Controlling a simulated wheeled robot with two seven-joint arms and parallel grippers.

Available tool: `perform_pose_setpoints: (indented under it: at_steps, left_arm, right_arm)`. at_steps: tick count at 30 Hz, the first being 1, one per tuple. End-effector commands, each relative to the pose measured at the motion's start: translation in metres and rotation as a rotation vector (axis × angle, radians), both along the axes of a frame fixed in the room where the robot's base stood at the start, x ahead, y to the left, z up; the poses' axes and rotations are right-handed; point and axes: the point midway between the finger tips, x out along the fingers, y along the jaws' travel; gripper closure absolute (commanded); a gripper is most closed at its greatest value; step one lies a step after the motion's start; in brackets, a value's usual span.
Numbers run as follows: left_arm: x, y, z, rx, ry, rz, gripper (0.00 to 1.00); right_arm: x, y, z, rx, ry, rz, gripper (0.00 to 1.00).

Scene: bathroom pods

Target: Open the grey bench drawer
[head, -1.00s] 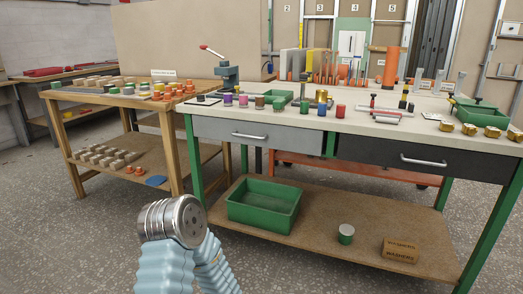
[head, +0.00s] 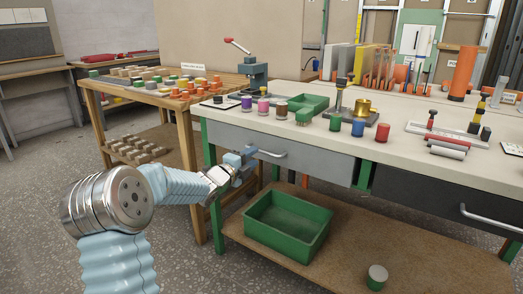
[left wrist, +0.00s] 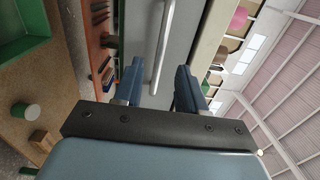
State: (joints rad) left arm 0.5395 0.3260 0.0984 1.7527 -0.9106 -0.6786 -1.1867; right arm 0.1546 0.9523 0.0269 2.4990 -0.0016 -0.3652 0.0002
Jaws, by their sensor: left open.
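The grey bench drawer (head: 325,158) sits under the left part of the workbench top in the head view and looks closed. Its silver bar handle (head: 268,153) is on its front. My left gripper (head: 246,157) is open at the left end of this handle. In the left wrist view, the handle (left wrist: 162,45) runs lengthwise between the two blue fingers of my left gripper (left wrist: 158,78), with the grey drawer front (left wrist: 188,35) behind it. I cannot tell whether the fingers touch the handle. My right gripper is in neither view.
A dark drawer (head: 440,205) with its own handle is to the right. A green bin (head: 285,228) and a small can (head: 377,277) stand on the lower shelf. A wooden table (head: 180,110) stands to the left. Coloured cylinders and tools stand on the bench top.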

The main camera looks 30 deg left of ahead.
Motion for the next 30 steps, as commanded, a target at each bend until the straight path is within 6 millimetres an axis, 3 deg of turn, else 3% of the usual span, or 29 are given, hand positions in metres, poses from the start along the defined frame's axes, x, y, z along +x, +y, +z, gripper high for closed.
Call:
perform_pose_setpoints:
  at_steps: [3, 9, 20, 28, 30]
  left_arm:
    - [0.026, -0.003, 0.001, -0.002, 0.001, -0.002, 0.60]
    - [0.052, -0.004, 0.000, -0.002, 0.001, 0.000, 0.60]
    - [0.059, -0.005, -0.001, -0.002, 0.001, 0.000, 0.60]
    - [0.059, -0.005, -0.001, -0.003, 0.001, 0.000, 0.98]
    - [0.058, -0.005, -0.001, -0.003, 0.001, 0.000, 1.00]
  right_arm:
    - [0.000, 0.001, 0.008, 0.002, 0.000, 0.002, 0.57]
    - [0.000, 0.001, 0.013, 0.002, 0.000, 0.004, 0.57]
    - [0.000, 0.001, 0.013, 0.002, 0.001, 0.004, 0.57]
    - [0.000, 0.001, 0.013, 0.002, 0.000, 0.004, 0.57]
    - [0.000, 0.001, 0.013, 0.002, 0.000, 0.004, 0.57]
